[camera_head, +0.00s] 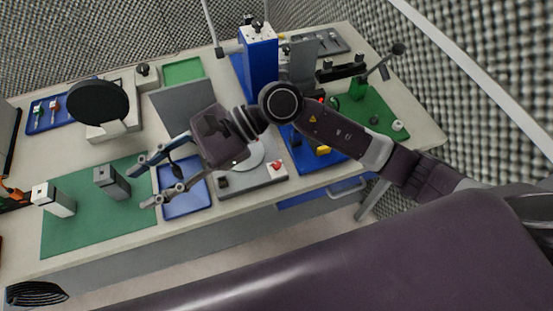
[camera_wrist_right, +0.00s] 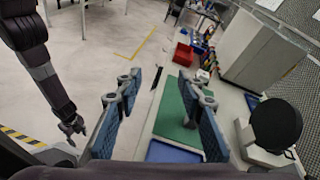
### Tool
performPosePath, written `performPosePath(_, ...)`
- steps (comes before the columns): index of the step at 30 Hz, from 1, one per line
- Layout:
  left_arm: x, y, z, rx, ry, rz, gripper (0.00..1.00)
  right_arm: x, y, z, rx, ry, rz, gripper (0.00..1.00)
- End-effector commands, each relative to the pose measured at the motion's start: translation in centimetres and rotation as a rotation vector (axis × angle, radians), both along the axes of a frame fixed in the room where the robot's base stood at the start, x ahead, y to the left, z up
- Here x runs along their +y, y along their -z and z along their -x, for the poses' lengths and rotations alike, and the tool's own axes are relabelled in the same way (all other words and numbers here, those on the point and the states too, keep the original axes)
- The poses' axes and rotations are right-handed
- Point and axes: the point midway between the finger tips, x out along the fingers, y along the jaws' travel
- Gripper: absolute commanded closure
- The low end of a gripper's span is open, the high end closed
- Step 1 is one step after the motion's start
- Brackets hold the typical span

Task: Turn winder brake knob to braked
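The winder is most likely the unit with the big black disc (camera_head: 98,102) on a pale base at the back left of the bench; the disc also shows at the right of the wrist view (camera_wrist_right: 276,125). A small black knob (camera_head: 144,69) stands on a grey box beside it; I cannot tell its setting. My right gripper (camera_head: 148,183) is open and empty above the front of the bench, well apart from disc and knob. Its two blue-padded fingers are spread in the wrist view (camera_wrist_right: 160,112). My left gripper (camera_wrist_right: 75,132) hangs off the bench; its small fingers look parted.
A green mat (camera_head: 85,225) with two grey blocks and a blue tray (camera_head: 186,200) lie below the right gripper. A grey machine (camera_head: 232,180) with a red knob (camera_head: 275,166) stands right of them. A tall blue block (camera_head: 260,60) rises at the back. Open floor lies before the bench.

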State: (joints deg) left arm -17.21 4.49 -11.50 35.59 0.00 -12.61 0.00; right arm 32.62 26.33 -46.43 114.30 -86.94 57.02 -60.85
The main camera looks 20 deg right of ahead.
Motion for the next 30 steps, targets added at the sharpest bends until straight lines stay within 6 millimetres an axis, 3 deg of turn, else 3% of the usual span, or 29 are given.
performPosePath(3,0.0,0.0,0.0,0.0,0.0,0.0,0.55,-4.4,6.5,-1.4,-0.224,-0.136,0.321,0.64)
performPosePath(6,0.0,0.0,0.0,0.0,0.0,0.0,0.55,-10.1,10.5,-3.5,-0.365,-0.243,0.594,0.64)
performPosePath(9,0.0,-0.1,0.0,0.0,0.0,0.0,0.55,-16.1,12.5,-5.9,-0.451,-0.331,0.836,0.64)
performPosePath(12,0.0,-0.1,0.0,0.0,-0.001,-0.001,0.55,-21.0,13.0,-7.8,-0.492,-0.391,1.019,0.64)
performPosePath(15,0.1,-0.1,0.0,0.0,-0.001,-0.001,0.55,-24.1,12.9,-8.7,-0.504,-0.426,1.13,0.64)
performPosePath(20,0.1,-0.4,0.0,0.0,-0.001,-0.001,0.55,-25.6,13.2,-9.1,-0.505,-0.445,1.185,0.64)
performPosePath(30,0.1,-2.4,0.0,0.001,-0.001,-0.002,0.55,-25.5,18.3,-9.0,-0.502,-0.445,1.181,0.64)
